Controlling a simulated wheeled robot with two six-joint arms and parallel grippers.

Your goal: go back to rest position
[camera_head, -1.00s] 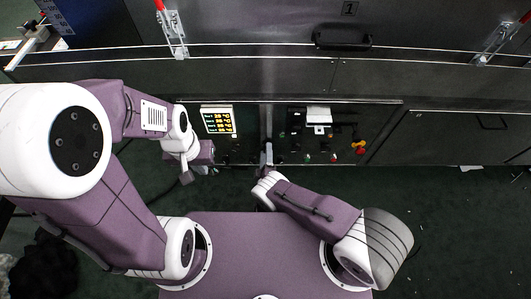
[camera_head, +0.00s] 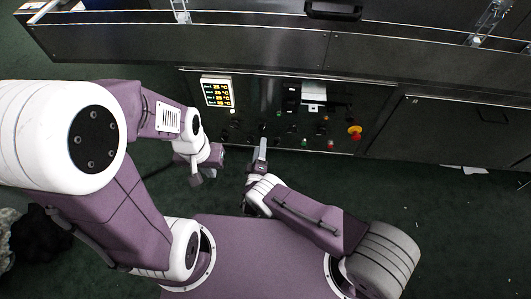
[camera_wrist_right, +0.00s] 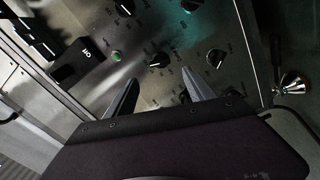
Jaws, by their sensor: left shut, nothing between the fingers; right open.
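My left gripper (camera_head: 197,180) hangs at the left over the dark floor, in front of the machine's control panel (camera_head: 285,105). Its fingers look closed with nothing between them. My right gripper (camera_head: 262,145) points at the lower edge of the panel. In the right wrist view, its two grey fingers (camera_wrist_right: 160,90) are spread apart and empty, with panel knobs beyond them. I cannot tell the exact gap to the panel.
The panel has a lit yellow display (camera_head: 217,92), black knobs, a green button (camera_wrist_right: 116,56) and a red-yellow emergency knob (camera_head: 354,132). The dark machine fills the far side. Green floor (camera_head: 440,220) is free at the right.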

